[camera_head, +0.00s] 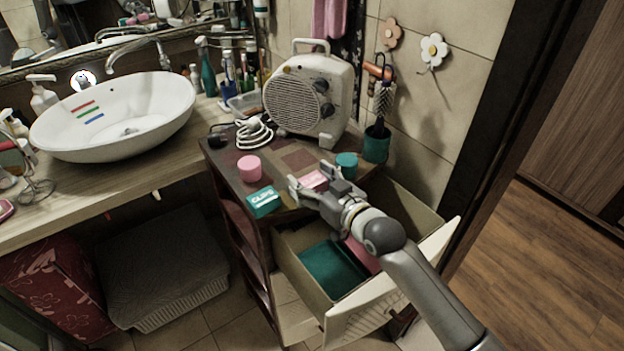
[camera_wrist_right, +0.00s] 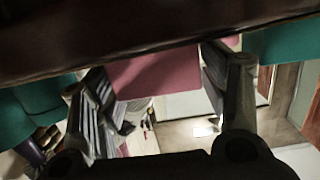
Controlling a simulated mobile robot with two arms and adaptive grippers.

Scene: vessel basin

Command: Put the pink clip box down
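The pink clip box (camera_head: 314,181) is at the right part of the dark cabinet top (camera_head: 236,205). My right gripper (camera_head: 312,183) has a finger on each side of it. In the right wrist view the pink box (camera_wrist_right: 156,75) fills the space between the two fingers (camera_wrist_right: 158,85), which seem to touch its sides. It meets the dark cabinet edge (camera_wrist_right: 150,35) there; whether it rests on the top or hangs just above cannot be told. A teal clip box (camera_head: 264,202) sits to the left. My left gripper is not in view.
A pink round container (camera_head: 249,168) and a teal one (camera_head: 346,165) stand on the cabinet. A white heater (camera_head: 309,95) and a coiled white cable (camera_head: 254,134) are behind. An open drawer (camera_head: 290,262) sticks out under my right arm. The sink (camera_head: 118,116) is left.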

